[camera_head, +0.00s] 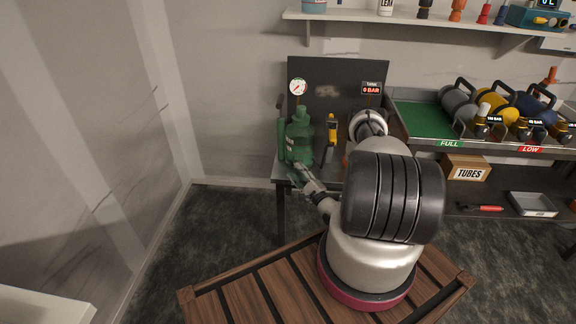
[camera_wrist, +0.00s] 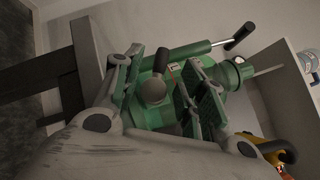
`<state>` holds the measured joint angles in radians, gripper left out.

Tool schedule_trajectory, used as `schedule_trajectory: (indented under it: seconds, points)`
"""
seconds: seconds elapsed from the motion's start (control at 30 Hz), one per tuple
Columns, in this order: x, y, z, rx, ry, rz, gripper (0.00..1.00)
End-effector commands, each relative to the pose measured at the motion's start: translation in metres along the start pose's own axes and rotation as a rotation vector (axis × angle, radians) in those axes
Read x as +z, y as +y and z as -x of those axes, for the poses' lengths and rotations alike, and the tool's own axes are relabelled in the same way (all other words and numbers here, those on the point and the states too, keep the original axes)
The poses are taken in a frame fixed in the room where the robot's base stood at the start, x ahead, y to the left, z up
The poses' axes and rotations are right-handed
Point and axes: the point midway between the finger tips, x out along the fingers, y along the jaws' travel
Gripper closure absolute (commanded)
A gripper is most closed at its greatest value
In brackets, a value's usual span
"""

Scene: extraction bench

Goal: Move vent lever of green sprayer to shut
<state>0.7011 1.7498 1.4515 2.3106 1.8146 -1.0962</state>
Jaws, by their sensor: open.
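The green sprayer (camera_head: 298,140) stands on the bench at its left end, upright in the head view. In the wrist view its green body (camera_wrist: 150,115) lies sideways behind my fingers. A grey rounded knob on a short stem (camera_wrist: 152,89), perhaps the vent lever's end, shows between the fingers; I cannot tell its setting. My gripper (camera_wrist: 163,80) is open, with one green-padded finger on each side of the knob and no clear contact. In the head view my gripper (camera_head: 304,178) is low at the sprayer's front.
The sprayer's pump has a black handle (camera_wrist: 240,36). A round gauge (camera_head: 297,87) is above the sprayer, before a dark back panel (camera_head: 335,80). A yellow tool (camera_head: 332,128) stands to its right. The floor at left is clear.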

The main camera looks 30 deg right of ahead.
Motion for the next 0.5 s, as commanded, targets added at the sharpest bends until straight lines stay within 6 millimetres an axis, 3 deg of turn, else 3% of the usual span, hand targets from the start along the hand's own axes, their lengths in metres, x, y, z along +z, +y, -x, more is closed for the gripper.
schedule_trajectory:
  seconds: [0.2,0.5]
  points:
    - [0.002,0.000,-0.038,0.000,-0.005,0.000,0.59]
    - [0.001,0.000,-0.059,0.001,-0.003,-0.001,0.59]
